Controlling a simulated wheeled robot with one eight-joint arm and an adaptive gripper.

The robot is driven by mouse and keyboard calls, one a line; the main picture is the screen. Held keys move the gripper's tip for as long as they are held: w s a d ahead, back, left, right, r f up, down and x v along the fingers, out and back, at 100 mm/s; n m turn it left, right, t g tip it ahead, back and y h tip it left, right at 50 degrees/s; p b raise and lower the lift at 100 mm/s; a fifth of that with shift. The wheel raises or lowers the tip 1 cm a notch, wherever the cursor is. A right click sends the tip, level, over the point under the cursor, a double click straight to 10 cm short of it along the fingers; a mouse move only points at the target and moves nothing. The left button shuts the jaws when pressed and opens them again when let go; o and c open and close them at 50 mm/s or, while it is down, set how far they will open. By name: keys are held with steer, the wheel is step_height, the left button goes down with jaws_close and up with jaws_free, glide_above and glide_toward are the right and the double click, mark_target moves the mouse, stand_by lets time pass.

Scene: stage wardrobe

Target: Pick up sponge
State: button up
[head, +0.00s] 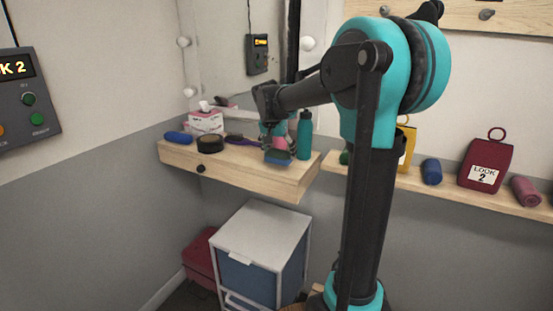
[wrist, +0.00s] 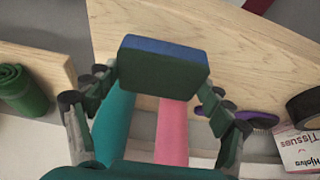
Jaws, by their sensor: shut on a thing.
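The sponge (wrist: 164,63) is a small block, blue on one face and dark green on the other. My gripper (wrist: 158,84) is shut on it, with fingers at its left and right sides in the wrist view. In the head view the blue side of the sponge (head: 278,157) shows below my gripper (head: 278,147), over the right part of the wooden vanity shelf (head: 240,172). I cannot tell whether it is clear of the wood.
A teal bottle (head: 304,136) and a pink item (head: 280,142) stand close to my gripper. A purple brush (head: 240,139), black round tin (head: 210,144), tissue box (head: 206,121) and blue roll (head: 178,137) lie further left. A white-topped drawer unit (head: 262,233) stands below.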

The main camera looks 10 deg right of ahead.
mark_target(279, 153)
step_height(279, 153, up, 17)
steer(key=shift+r, duration=0.1)
